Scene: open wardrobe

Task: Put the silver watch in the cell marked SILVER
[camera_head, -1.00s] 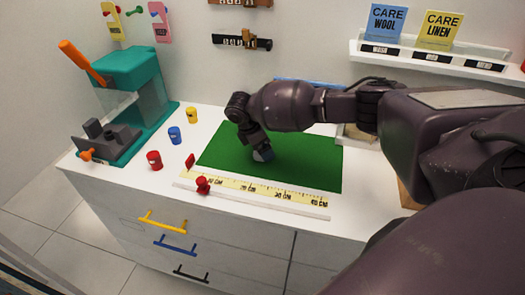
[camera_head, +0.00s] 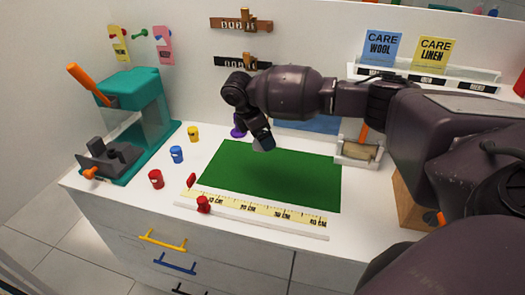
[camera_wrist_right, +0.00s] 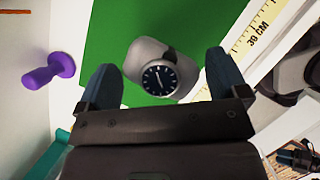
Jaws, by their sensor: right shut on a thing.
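The silver watch (camera_wrist_right: 159,77), with a dark round dial and a grey rounded body behind it, sits between the two blue fingers of my right gripper in the right wrist view. My right gripper (camera_head: 263,143) is shut on it and holds it above the far part of the green mat (camera_head: 270,175). In the head view the watch is mostly hidden by the gripper; a small grey part shows at its tip. I cannot make out a cell marked SILVER. My left gripper is not in view.
A yellow ruler (camera_head: 260,208) and red pieces lie along the mat's front edge. Red, blue and yellow spools and a teal machine (camera_head: 140,105) stand at left. A purple dumbbell-shaped piece (camera_wrist_right: 48,72) is beside the mat. A white tray (camera_head: 358,152) stands at back right.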

